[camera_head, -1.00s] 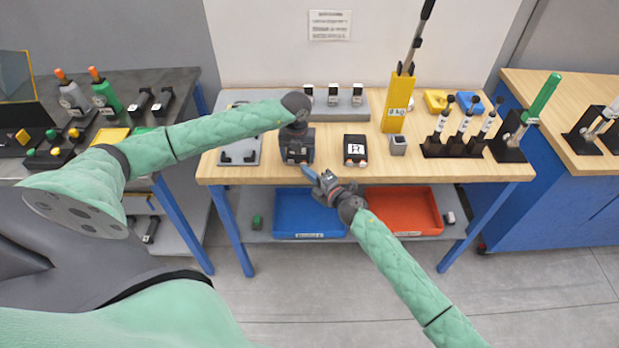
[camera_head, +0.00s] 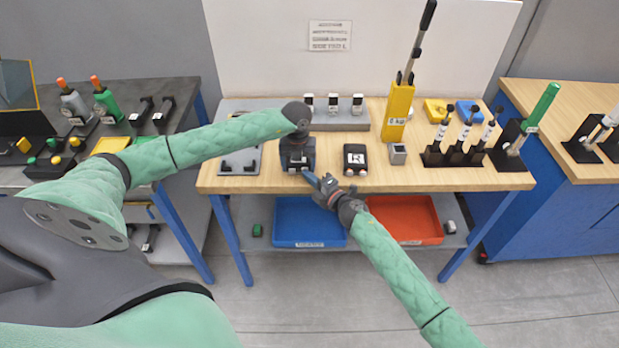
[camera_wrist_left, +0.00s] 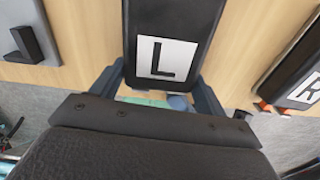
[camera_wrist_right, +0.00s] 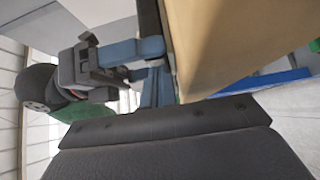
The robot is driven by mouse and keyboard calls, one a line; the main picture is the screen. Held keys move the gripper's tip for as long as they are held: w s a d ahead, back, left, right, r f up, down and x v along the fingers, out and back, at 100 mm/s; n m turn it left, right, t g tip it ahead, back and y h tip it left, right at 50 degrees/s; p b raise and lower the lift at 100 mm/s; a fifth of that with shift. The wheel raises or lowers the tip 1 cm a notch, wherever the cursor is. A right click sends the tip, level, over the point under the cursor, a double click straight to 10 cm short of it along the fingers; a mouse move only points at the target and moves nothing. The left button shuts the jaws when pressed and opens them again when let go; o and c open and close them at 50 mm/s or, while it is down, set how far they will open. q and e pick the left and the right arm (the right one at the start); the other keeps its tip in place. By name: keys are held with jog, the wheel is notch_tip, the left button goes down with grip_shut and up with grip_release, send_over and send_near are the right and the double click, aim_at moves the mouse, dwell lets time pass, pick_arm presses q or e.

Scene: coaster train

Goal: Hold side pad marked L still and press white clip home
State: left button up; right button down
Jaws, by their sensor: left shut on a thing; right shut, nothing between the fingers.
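The side pad marked L (camera_wrist_left: 167,60) is a dark block with a white label, upright in the left wrist view between my left fingers. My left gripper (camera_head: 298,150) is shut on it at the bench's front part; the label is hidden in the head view. My right gripper (camera_head: 308,176) is shut and empty, its fingertips just in front of the pad at the bench's front edge. In the right wrist view its blue fingers (camera_wrist_right: 150,50) point toward the dark block and left gripper; I cannot tell if they touch. I cannot make out the white clip on the pad.
A pad marked R (camera_head: 355,158) and a small grey block (camera_head: 398,153) stand to the right on the wooden bench. A grey rail (camera_head: 345,122) with white-topped pieces lies behind. Blue (camera_head: 300,238) and red (camera_head: 408,232) bins sit on the shelf below.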

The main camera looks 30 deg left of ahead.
aim_at(298, 164)
pick_arm(q)
jog(key=shift+s+f, duration=0.1)
pick_arm(e)
jog(key=shift+s+d, duration=0.25)
jog(key=shift+s, duration=0.05)
jog(key=s, duration=0.1)
jog(key=s+d, duration=0.1)
jog(key=shift+s+d, duration=0.15)
jog(key=shift+s, duration=0.2)
jog(key=v, duration=1)
jog(key=shift+s, duration=0.15)
pick_arm(q)
jog(key=o, duration=1.3)
notch_tip(298, 164, up, 12)
